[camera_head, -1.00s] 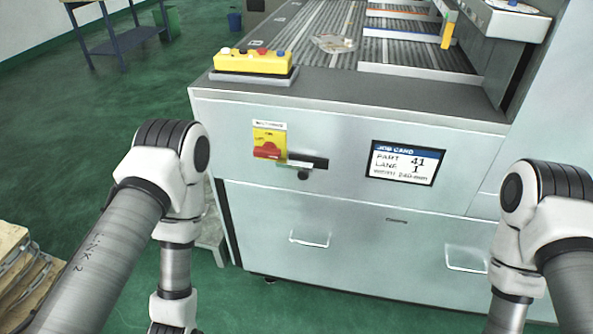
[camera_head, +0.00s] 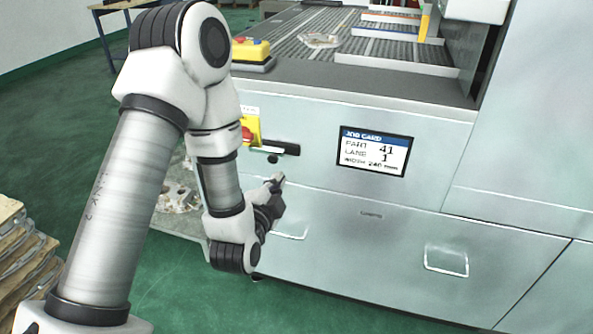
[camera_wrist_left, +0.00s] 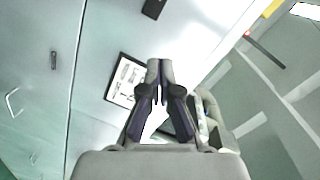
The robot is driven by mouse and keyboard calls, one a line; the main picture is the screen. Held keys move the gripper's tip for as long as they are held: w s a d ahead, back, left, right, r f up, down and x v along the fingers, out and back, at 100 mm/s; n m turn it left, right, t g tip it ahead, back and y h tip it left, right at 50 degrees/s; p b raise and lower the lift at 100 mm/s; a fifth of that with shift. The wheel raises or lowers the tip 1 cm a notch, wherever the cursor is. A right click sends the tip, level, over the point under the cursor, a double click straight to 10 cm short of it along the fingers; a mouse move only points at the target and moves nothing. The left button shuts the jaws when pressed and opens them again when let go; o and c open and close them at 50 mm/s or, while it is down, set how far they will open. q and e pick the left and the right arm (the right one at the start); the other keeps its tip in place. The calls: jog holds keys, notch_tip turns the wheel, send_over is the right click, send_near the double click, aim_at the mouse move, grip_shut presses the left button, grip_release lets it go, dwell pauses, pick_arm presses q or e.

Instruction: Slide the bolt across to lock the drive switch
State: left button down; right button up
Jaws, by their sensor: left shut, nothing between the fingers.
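The drive switch, a red knob on a yellow plate (camera_head: 252,128), sits on the pale machine front, partly hidden behind my left arm. Just right of and below it is the bolt (camera_head: 273,158), its dark knob hanging under a dark horizontal slot (camera_head: 288,148). The slot is open and dark to the right of the knob. My left gripper (camera_head: 279,180) is shut and empty, just below the bolt and apart from it. In the left wrist view the shut fingertips (camera_wrist_left: 160,66) point along the machine front, with nothing between them. My right gripper is out of view.
The job card screen (camera_head: 374,151) is right of the slot. Drawer handles (camera_head: 446,261) stand out below. A yellow button box (camera_head: 250,50) sits on the top ledge. Stacked pieces (camera_head: 20,250) stand at lower left. The front between slot and screen is clear.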

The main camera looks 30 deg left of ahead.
aim_at(265, 152)
pick_arm(q)
jog(key=w+a+f, duration=0.2)
jog(key=w+a, duration=0.3)
jog(key=w, duration=0.4)
jog(key=shift+w+a+f+p, duration=0.3)
jog(key=shift+a+f+p, duration=0.05)
jog(key=shift+f+p, duration=0.1)
